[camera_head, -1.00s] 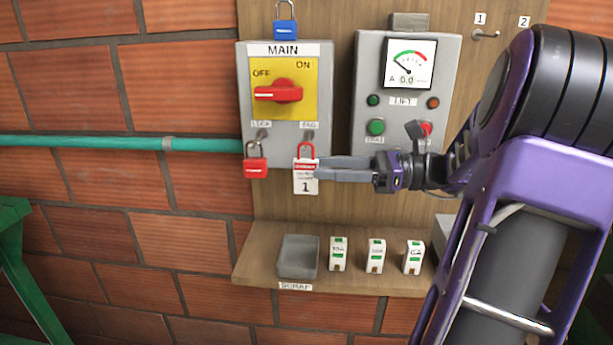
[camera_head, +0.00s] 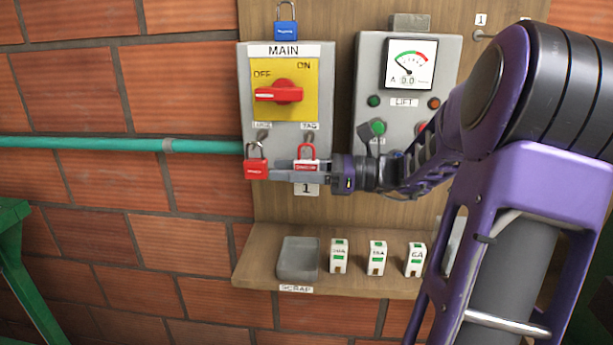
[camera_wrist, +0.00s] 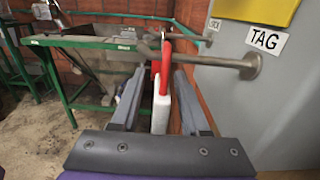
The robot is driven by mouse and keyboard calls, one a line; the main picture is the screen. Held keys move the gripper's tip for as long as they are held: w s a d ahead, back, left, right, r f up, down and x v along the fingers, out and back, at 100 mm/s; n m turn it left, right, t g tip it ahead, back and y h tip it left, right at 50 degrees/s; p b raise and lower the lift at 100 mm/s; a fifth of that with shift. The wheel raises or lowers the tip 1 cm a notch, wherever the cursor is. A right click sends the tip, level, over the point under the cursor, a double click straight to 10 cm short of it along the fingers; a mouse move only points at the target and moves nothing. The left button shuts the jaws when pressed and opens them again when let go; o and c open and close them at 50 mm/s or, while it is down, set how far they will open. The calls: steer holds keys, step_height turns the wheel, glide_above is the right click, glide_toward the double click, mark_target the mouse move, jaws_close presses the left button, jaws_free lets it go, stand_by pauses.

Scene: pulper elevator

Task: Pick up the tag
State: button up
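The tag (camera_head: 307,189) is a white card with a red header and a red loop. In the wrist view the tag (camera_wrist: 161,106) hangs edge-on between the two fingers of my gripper (camera_wrist: 160,82). The fingers are open, one on each side, with a visible gap at the left. The red loop (camera_wrist: 165,58) is still over the metal peg (camera_wrist: 205,60).
A red padlock (camera_head: 256,168) hangs just left, close to my fingertips. The MAIN switch (camera_head: 279,92) points to OFF. The LIFT box (camera_head: 399,60) stands right, partly behind my arm. Below, a shelf (camera_head: 340,287) holds a grey scrap tray (camera_head: 297,274) and several small breakers.

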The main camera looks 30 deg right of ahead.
jaws_close()
steer(key=shift+r, duration=0.15)
